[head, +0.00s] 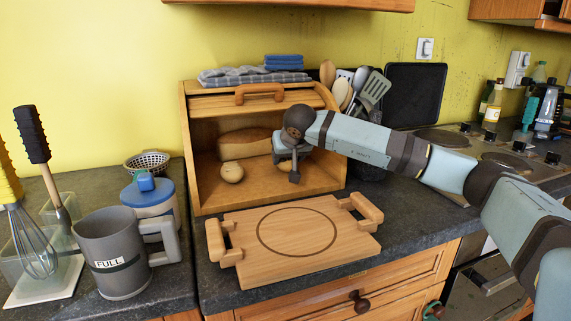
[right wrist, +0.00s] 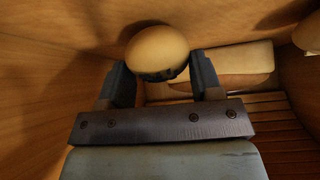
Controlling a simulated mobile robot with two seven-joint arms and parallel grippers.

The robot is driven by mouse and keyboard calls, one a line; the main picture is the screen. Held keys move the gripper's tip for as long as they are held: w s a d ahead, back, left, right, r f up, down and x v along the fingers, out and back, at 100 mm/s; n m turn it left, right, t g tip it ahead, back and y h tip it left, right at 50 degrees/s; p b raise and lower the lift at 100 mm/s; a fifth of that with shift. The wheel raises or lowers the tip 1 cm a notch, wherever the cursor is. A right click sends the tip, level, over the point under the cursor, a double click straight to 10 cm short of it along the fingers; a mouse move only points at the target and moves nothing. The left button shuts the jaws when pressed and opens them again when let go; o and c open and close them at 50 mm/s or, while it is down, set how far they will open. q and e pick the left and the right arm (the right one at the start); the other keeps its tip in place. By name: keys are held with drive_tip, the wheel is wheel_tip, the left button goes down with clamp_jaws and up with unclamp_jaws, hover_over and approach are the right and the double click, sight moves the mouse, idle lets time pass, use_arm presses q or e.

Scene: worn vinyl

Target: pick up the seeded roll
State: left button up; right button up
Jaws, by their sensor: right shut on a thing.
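My right gripper (head: 288,166) reaches into the wooden bread box (head: 188,150) from the right, pointing down. It is shut on a round, tan roll (right wrist: 157,48), with a fingertip on each side. Dark marks show on the roll's near edge; I cannot tell if they are seeds. In the head view the gripper mostly hides this roll (head: 284,165), and I cannot tell whether it touches the box floor. Another pale roll (head: 232,172) sits apart on the box floor to the left. My left gripper is not in view.
A long loaf (head: 243,143) lies behind the rolls. A wooden board with handles (head: 350,240) lies in front of the box. A grey mug (head: 105,262) and lidded jar (head: 150,195) stand left; a utensil holder (head: 368,168) stands right, by my arm.

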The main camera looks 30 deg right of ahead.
drive_tip(key=shift+r+p, duration=0.45)
drive_tip(key=shift+r, duration=0.1)
drive_tip(key=shift+r+p, duration=2.45)
drive_tip(key=shift+r, duration=0.5)
drive_tip(key=s+a+r, duration=0.1)
drive_tip(key=s+a, duration=0.1)
drive_tip(key=s, duration=0.5)
drive_tip(key=s+a, duration=0.3)
drive_tip(key=s, duration=0.5)
drive_tip(key=shift+r, duration=0.4)
drive_tip(key=shift+s, duration=0.1)
